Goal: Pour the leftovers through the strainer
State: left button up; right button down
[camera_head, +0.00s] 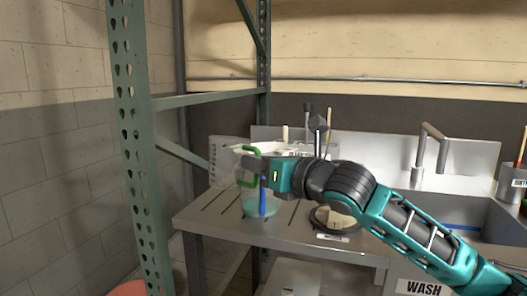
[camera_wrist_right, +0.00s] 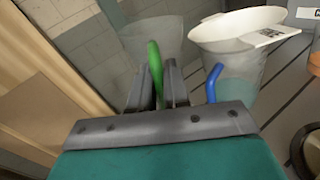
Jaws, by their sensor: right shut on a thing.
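My right gripper (camera_head: 264,176) is shut on the green handle (camera_head: 248,153) of a translucent pitcher. The handle stands between the fingers (camera_wrist_right: 163,88) in the right wrist view, with the greyish pitcher (camera_wrist_right: 170,42) beyond it. Whether the pitcher holds anything is unclear. A second clear pitcher (camera_wrist_right: 237,68) with a blue handle (camera_wrist_right: 213,82) stands on the counter and holds teal liquid (camera_head: 250,203). A white strainer (camera_wrist_right: 238,25) with a labelled tab sits over its mouth. The held pitcher is beside it, apart in the right wrist view. My left gripper is out of view.
The steel counter (camera_head: 215,218) has dark grooves. A dark-rimmed round container (camera_head: 333,219) stands right of the pitchers. The sink (camera_head: 455,212) and faucet (camera_head: 430,150) lie farther right. A green rack post (camera_head: 140,140) rises at the left.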

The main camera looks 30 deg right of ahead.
aim_at(238, 143)
jog(key=shift+s+a+f+n, duration=0.25)
jog(key=shift+a+n, duration=0.2)
jog(key=shift+n, duration=0.45)
jog(key=shift+r, duration=0.1)
notch_tip(238, 143, up, 5)
jog(key=p, duration=0.6)
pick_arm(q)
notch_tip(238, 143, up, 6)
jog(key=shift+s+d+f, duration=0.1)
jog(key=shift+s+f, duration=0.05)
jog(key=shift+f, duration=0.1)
pick_arm(e)
jog(key=shift+f, duration=0.25)
